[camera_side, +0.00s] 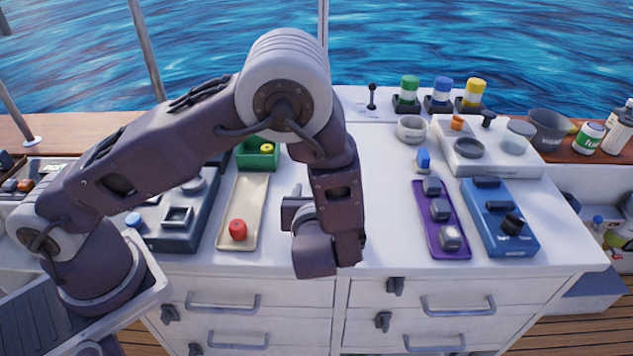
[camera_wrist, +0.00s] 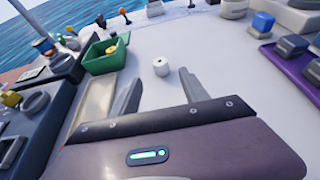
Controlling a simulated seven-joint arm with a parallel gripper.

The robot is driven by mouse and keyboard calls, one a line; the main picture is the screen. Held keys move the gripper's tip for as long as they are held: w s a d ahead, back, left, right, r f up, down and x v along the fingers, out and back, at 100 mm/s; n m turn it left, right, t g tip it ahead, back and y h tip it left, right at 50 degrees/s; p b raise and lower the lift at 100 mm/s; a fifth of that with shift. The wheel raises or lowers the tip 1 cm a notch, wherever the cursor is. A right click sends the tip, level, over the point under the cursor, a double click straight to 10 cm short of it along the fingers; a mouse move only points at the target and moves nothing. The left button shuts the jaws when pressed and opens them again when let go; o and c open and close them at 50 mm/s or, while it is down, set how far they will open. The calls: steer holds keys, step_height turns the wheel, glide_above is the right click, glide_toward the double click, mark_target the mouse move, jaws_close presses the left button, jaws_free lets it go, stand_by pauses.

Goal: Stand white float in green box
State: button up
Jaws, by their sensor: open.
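The white float (camera_wrist: 161,68) is a small short cylinder with a dark hole in its top. It stands upright on the white bench top in the wrist view; in the side view my arm hides it. The green box (camera_wrist: 96,66) is left of the float and holds a yellow float (camera_wrist: 111,48). The box also shows in the side view (camera_side: 243,161), behind my arm. My gripper (camera_wrist: 159,78) is open and empty, with the white float beyond and between its fingertips, apart from them. In the side view my gripper (camera_side: 296,197) is partly hidden by my wrist.
A beige tray (camera_side: 248,198) with a red float (camera_side: 238,229) lies in front of the green box. A dark panel (camera_side: 180,222) is left of it. A purple tray (camera_side: 434,221) and blue panel (camera_side: 505,235) stand right. Bench between is clear.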

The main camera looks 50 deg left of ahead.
steer(key=v, duration=0.2)
steer(key=shift+s+d+r, duration=0.15)
steer(key=shift+s+d, duration=0.05)
steer(key=s+a+r+n+g, duration=0.7)
steer(key=s+a+r+n, duration=0.25)
steer(key=r+n, duration=0.2)
steer(key=s+d+r+n+t+h, duration=0.1)
steer(key=s+d+r+n+h, duration=0.2)
steer(key=s+n, duration=0.3)
steer(key=s+d+r+n+t+h, duration=0.1)
steer(key=s+d+r+n+h, duration=0.2)
steer(key=s+n+h, duration=0.3)
steer(key=r+n, duration=0.1)
steer(key=n, duration=0.2)
steer(key=shift+s+r+t, duration=0.15)
steer(key=shift+r+t, duration=0.15)
steer(key=shift+o, duration=0.6)
steer(key=shift+s+d+r+n+t, duration=0.15)
steer(key=shift+d+r+n+t, duration=0.1)
steer(key=shift+d+r+t, duration=0.1)
